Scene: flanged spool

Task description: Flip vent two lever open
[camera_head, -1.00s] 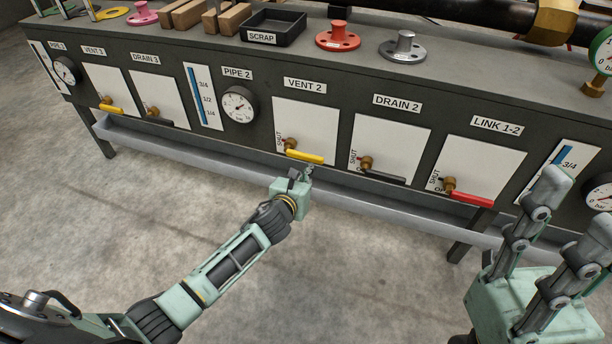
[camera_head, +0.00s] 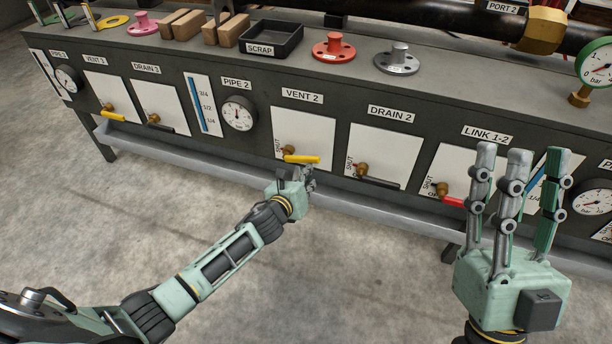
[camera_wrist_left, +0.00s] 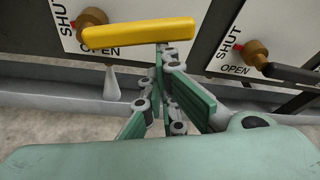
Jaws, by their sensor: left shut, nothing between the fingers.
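The vent 2 lever (camera_head: 301,159) is a yellow bar on a brass valve on the white panel under the VENT 2 label (camera_head: 302,96). It points right, nearly level. In the left wrist view the lever (camera_wrist_left: 140,34) crosses the top, with SHUT above left and OPEN just below it. My left gripper (camera_head: 308,172) is shut and empty, just below the lever. In the left wrist view its fingertips (camera_wrist_left: 166,50) come up to the lever's underside near its free end; I cannot tell if they touch. My right gripper (camera_head: 515,155) is open and empty, fingers up, at the right.
The black drain 2 lever (camera_head: 382,183) is close to the right, and the red link 1-2 lever (camera_head: 453,201) is further right. A grey trough (camera_head: 225,172) runs below the panels. A scrap tray (camera_head: 272,40) and flanged parts stand on the bench top.

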